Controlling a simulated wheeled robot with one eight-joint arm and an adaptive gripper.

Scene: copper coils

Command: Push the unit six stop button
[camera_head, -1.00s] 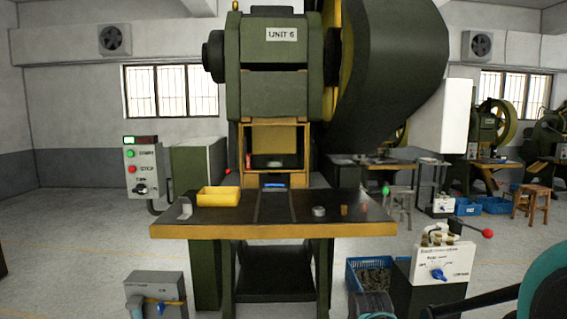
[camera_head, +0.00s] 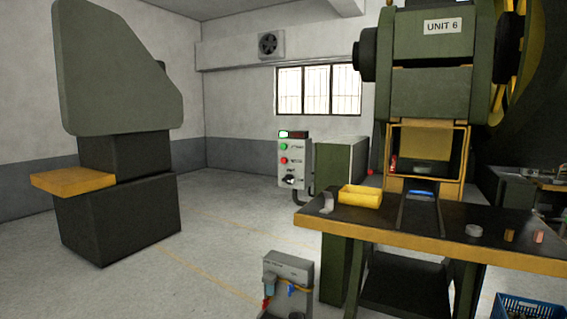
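The unit six press (camera_head: 430,92) is a green machine labelled "UNIT 6" at the right. A grey control box (camera_head: 294,165) stands to its left, beside a green cabinet. The box has a display at the top, a green button (camera_head: 284,146), a red stop button (camera_head: 284,160) below it and a dark knob (camera_head: 289,180) at the bottom. The lettering beside the buttons is blurred. My gripper is not in view.
The press table (camera_head: 450,240) juts out at the right, with a yellow tray (camera_head: 360,196) on it. A low grey box (camera_head: 287,278) stands on the floor in front. Another green machine (camera_head: 115,85) stands at the left. Open floor (camera_head: 215,240) lies between them.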

